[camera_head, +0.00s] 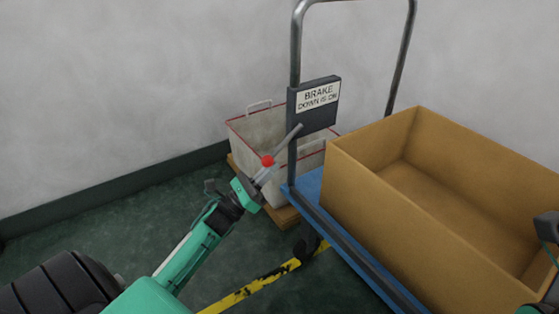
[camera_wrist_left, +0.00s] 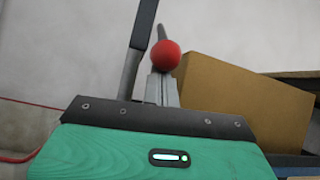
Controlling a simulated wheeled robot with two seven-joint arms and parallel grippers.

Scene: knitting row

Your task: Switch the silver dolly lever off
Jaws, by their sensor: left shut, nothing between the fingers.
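The silver dolly lever (camera_head: 288,139) is a thin rod with a red ball knob (camera_head: 267,160). It slants down and left from a dark box on the dolly's handle post. My left gripper (camera_head: 262,177) is shut and empty, with its fingertips right at the underside of the knob. In the left wrist view the knob (camera_wrist_left: 165,55) sits just beyond the closed fingertips (camera_wrist_left: 162,88); whether they touch it I cannot tell. Dark and teal parts at the right edge of the head view look like my right arm; its fingers cannot be made out.
The box's label (camera_head: 318,96) reads "BRAKE DOWN IS ON". A large open cardboard box (camera_head: 385,218) stands on the blue dolly deck (camera_head: 310,192). A pale bin with red trim (camera_head: 250,130) is behind the lever, near the wall. Green floor at left is clear.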

